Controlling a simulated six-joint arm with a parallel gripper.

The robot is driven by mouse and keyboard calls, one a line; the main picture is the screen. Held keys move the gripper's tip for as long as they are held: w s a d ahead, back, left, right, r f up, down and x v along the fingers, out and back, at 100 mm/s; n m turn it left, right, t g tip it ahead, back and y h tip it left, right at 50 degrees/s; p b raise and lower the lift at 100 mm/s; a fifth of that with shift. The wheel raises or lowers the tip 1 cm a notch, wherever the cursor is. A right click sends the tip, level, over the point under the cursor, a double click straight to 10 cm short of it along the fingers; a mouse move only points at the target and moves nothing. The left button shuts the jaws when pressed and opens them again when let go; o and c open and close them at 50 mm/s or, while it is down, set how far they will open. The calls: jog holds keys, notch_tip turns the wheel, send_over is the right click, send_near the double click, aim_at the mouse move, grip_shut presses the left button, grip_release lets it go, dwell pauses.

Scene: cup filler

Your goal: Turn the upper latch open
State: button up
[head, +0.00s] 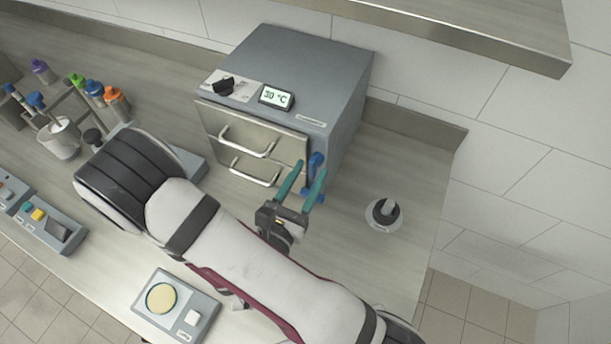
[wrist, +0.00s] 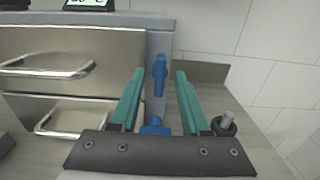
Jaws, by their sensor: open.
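The upper latch (head: 317,159) is a blue handle at the right edge of the grey unit's front. In the wrist view the upper latch (wrist: 159,76) stands upright between my fingers. A lower blue latch (wrist: 155,127) sits below it, partly hidden behind my gripper's body. My gripper (head: 310,168) is open, with its two teal fingers pointing at the unit. In the wrist view my gripper (wrist: 160,73) has one finger on each side of the upper latch, with gaps showing. I cannot tell whether the fingertips reach its depth.
The grey unit (head: 290,60) has two drawers with metal handles (head: 248,141) left of the latches and a temperature display (head: 276,97) on top. A dark round holder (head: 383,212) stands to the right on the counter. A shelf (head: 455,25) hangs at upper right.

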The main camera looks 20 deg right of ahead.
jog(key=v, duration=1.5)
jog(key=shift+s+a, duration=0.3)
jog(key=s+d+r+m+g+y, duration=0.25)
jog(key=d+m+g, duration=0.25)
jog(key=m+g, duration=0.35)
jog(key=s+d+r+m+g+y, duration=0.1)
jog(key=s+d+m+g, duration=0.3)
jog(key=m+g, duration=0.5)
jog(key=a+r+m+t+y, duration=0.1)
jog(key=m+y, duration=0.2)
jog(key=m, duration=0.2)
jog(key=a+r+m+t+y, duration=0.1)
jog(key=a+m+t+y, duration=0.1)
jog(key=m+y, duration=0.2)
jog(key=a+r+m+t+y, duration=0.1)
jog(key=m+y, duration=0.3)
jog(key=m, duration=0.2)
jog(key=shift+a+r+t, duration=0.15)
jog(key=shift+r+t, duration=0.1)
